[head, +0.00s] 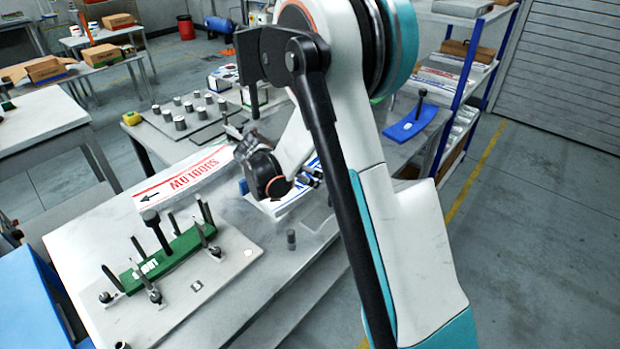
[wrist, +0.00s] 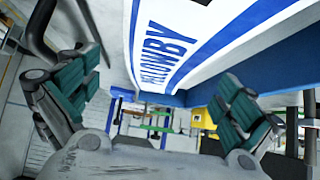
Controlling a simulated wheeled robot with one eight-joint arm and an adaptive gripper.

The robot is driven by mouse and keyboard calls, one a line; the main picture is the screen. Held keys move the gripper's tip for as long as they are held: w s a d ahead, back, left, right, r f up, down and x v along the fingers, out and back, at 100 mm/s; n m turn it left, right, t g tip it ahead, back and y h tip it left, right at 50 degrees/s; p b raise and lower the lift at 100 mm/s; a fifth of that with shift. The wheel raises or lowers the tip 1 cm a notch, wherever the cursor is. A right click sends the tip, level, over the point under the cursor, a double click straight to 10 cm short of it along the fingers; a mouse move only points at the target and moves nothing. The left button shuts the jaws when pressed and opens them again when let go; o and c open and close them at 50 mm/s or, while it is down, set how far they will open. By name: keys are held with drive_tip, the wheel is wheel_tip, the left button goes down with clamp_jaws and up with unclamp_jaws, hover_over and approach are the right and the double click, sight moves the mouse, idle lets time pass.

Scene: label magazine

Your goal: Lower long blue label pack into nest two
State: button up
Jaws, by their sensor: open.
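A blue block with an upright black knobbed post (head: 411,122) lies on the grey surface at the right in the head view; it looks like the long blue label pack. A pale fixture plate (head: 222,277) with several upright pins is at the front left. A green label pack (head: 172,256) with a black knobbed post lies on it among the pins. I cannot tell which nest is number two. My gripper (head: 262,176) is over the table, behind the plate and well left of the blue block. In the wrist view its teal-padded fingers (wrist: 158,100) are apart, with nothing gripped.
A grey plate with several metal cylinders (head: 180,122) stands behind. A blue-framed shelf (head: 465,90) stands at the right.

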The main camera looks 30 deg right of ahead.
sight(309, 176)
drive_tip(key=b+x, duration=0.1)
drive_tip(key=x, duration=0.4)
drive_tip(key=shift+w+a+b, duration=0.1)
drive_tip(key=shift+w+b, duration=0.05)
drive_tip(key=shift+b, duration=0.15)
drive_tip(key=shift+r, duration=0.1)
drive_tip(key=shift+c, duration=0.2)
drive_tip(key=c, duration=1.5)
drive_tip(key=shift+r, duration=0.1)
